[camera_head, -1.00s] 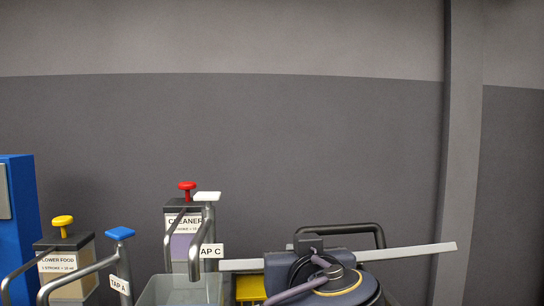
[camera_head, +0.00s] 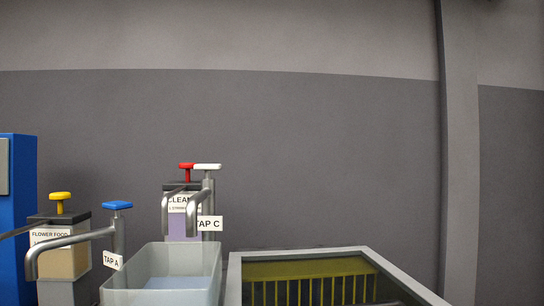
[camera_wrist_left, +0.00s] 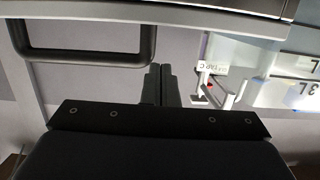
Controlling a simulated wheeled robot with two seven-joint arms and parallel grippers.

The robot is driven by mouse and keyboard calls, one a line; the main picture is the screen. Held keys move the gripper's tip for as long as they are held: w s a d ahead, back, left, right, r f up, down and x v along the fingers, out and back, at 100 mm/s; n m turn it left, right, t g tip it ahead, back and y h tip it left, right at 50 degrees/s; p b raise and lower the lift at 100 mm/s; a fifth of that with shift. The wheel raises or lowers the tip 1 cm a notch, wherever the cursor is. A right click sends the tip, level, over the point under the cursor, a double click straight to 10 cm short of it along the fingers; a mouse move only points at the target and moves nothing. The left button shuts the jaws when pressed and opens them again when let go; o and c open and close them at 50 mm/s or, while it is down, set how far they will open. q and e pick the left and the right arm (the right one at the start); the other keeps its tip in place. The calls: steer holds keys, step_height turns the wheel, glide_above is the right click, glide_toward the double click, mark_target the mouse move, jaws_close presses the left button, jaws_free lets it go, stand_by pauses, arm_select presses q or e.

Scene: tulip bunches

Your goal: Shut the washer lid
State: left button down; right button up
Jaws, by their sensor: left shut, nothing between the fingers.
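The washer lid (camera_head: 310,252), a grey frame around a dark see-through panel, is at the bottom of the head view. It looks close to level, but its near edge is cut off, so I cannot tell whether it is fully seated. A black loop handle (camera_wrist_left: 85,57) shows at the upper left of the left wrist view, under a grey edge (camera_wrist_left: 150,13). My left gripper (camera_wrist_left: 160,70) is shut and empty, with its fingertips just right of the handle. Neither gripper is in the head view.
A yellow slatted rack (camera_head: 318,290) shows through the panel. A clear basin (camera_head: 160,296) stands left of the lid, with Tap C (camera_head: 206,200) and Tap A (camera_head: 118,230) over it. Flower food (camera_head: 62,258) and cleaner (camera_head: 178,215) dispensers stand behind. A wall closes the back.

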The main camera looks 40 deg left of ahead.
stand_by(0.4)
arm_select(q)
steer(key=p+v, duration=0.2)
steer(key=v, duration=0.5)
steer(key=shift+s+d+p, duration=0.25)
steer(key=shift+d+p, duration=0.05)
steer(key=shift+p, duration=0.05)
